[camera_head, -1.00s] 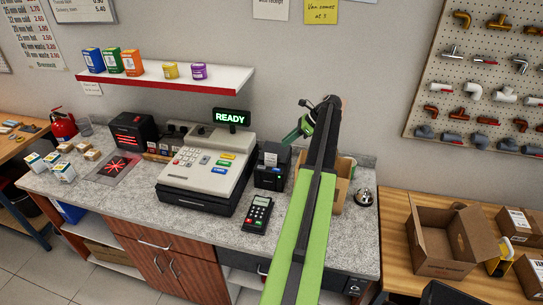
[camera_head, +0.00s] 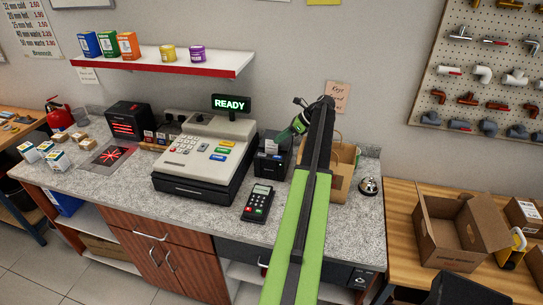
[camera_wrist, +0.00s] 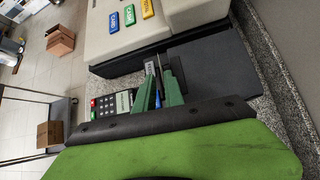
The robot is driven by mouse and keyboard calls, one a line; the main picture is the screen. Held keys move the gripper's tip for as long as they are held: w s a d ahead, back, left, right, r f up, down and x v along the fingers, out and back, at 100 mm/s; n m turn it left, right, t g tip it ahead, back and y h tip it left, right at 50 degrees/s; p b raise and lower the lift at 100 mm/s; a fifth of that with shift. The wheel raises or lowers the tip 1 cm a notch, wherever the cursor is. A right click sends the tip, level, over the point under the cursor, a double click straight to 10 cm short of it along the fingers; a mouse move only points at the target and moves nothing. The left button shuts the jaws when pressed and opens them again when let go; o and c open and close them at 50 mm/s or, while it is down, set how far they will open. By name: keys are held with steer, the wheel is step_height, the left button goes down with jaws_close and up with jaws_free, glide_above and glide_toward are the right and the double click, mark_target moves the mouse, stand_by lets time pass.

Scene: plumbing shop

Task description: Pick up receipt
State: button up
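A small white receipt (camera_head: 271,146) sticks out of the front of the black receipt printer (camera_head: 274,166) on the counter. The printer also shows as a black block in the wrist view (camera_wrist: 215,68). My gripper (camera_head: 281,139), with green fingers, is at the printer's upper right front in the head view, close to the receipt. In the wrist view my fingers (camera_wrist: 158,68) stand a little apart, with a narrow gap between them. A pale bit by the left fingertip may be the receipt. I cannot tell whether the fingers touch it.
The cash register (camera_head: 205,158) stands left of the printer. A card terminal (camera_head: 258,203) lies in front of it. A brown paper bag (camera_head: 345,172) and a bell (camera_head: 369,187) are to the right. An open carton (camera_head: 458,240) sits on the wooden bench.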

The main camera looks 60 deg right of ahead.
mark_target(272, 142)
steer(key=b+x, duration=0.3)
steer(key=x, duration=0.2)
steer(key=shift+w+d+f+b, duration=0.1)
steer(key=shift+d+f+b, duration=0.05)
steer(key=shift+b, duration=0.25)
steer(key=shift+w, duration=0.1)
jaws_close()
steer(key=shift+r+p, duration=0.3)
steer(key=shift+r, duration=0.05)
step_height(272, 142, up, 18)
steer(key=p, duration=1.7)
steer(key=shift+f+p, duration=0.15)
steer(key=shift+p, duration=0.25)
